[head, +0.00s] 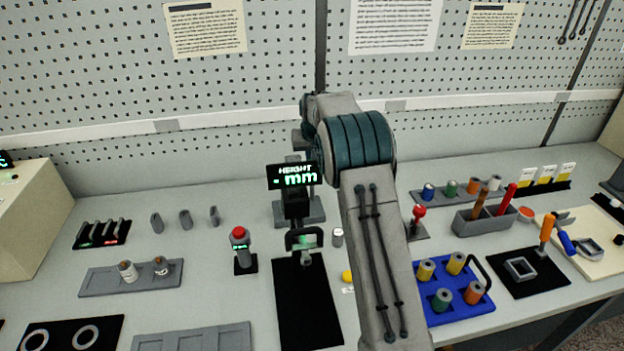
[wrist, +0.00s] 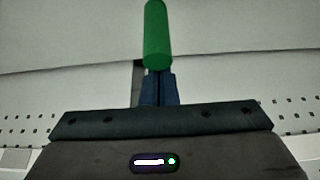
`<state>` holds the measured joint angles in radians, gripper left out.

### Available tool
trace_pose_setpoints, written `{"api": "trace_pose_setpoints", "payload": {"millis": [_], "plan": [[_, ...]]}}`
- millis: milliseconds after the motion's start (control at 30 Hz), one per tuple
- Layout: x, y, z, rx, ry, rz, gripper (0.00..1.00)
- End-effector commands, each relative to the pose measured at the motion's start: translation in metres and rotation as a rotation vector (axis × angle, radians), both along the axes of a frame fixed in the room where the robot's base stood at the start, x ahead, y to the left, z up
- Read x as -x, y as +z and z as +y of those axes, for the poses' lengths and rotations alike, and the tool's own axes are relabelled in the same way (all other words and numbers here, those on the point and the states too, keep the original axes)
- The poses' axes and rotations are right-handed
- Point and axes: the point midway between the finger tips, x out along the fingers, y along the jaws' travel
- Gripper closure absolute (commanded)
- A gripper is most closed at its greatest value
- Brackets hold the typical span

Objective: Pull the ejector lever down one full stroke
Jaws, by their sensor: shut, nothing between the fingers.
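In the wrist view, a green rounded bar (wrist: 156,35), which looks like a lever's handle, stands upright in the picture just beyond my fingertips. My gripper (wrist: 158,76) has its dark blue fingers shut together with nothing between them. The bar's near end overlaps the fingertips in the picture; I cannot tell whether they touch. A height gauge with a lit display (head: 294,176) reading "- mm" stands left of my arm.
A red button post (head: 240,240) stands left of the gauge's black mat (head: 304,310). A red-knobbed device (head: 419,212) is right of my arm. A blue tray (head: 440,315) of coloured spindles and a grey tool bin (head: 484,219) are farther right. Pegboard (head: 110,90) rises behind the bench.

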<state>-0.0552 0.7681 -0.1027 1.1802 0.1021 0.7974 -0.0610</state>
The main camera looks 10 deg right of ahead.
Motion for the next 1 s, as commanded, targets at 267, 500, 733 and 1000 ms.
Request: {"api": "trace_pose_setpoints", "payload": {"millis": [267,500,733,1000], "plan": [[0.0,0.0,0.0,0.0,0.0,0.0,1.0],[0.0,0.0,0.0,0.0,0.0,0.0,1.0],[0.0,-0.006,0.0,0.0,0.0,0.001,1.0],[0.0,-0.018,0.0,0.0,0.0,0.001,1.0]]}}
